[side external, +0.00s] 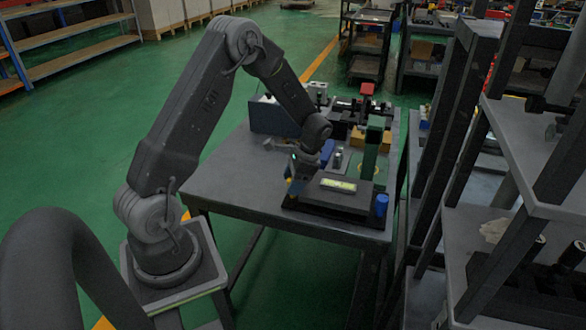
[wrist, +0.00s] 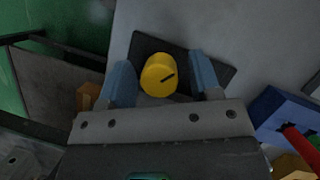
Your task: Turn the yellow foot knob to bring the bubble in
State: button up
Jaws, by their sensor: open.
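The yellow foot knob (wrist: 158,75) is round with a dark line on its top. In the wrist view it lies between the two blue-grey fingers of my gripper (wrist: 162,80). The fingers are open, with a visible gap on the right; the gap on the left is small, and I cannot tell if that finger touches. In the side view my gripper (side external: 294,188) is at the left end of a dark plate (side external: 335,205). A level vial (side external: 338,185) glows yellow-green on the plate; its bubble is too small to read. A blue knob (side external: 381,205) stands at the plate's right corner.
A green upright block (side external: 373,148) stands behind the plate. The table's (side external: 225,175) left side is mostly clear. Dark shelving stands close on the right.

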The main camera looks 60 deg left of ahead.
jog(key=m, duration=0.2)
jog(key=m+y, duration=0.1)
jog(key=m, duration=0.1)
jog(key=shift+d+t+y, duration=0.1)
jog(key=shift+t+y, duration=0.2)
jog(key=shift+t, duration=0.1)
jog(key=v, duration=1.4)
jog(key=s+d+r+n+t+h, duration=0.1)
jog(key=s+d+r+n+t, duration=0.3)
jog(key=s+d+r, duration=0.7)
jog(key=shift+s+d+r+n+t, duration=0.3)
jog(key=shift+s+d+t, duration=0.3)
jog(key=shift+t, duration=0.5)
jog(key=shift+w+d, duration=0.1)
jog(key=w+a+f+n+g+h, duration=0.1)
jog(key=w+a+f+n, duration=0.1)
jog(key=w+a+f, duration=0.45)
jog(key=w+a+f+n+g+h, duration=0.1)
jog(key=a+f+n+g, duration=0.15)
jog(key=a, duration=0.65)
jog(key=shift+t, duration=0.35)
jog(key=f, duration=1.4)
jog(key=shift+w+a+f, duration=0.15)
jog(key=shift+a+f, duration=0.05)
jog(key=shift+f, duration=0.05)
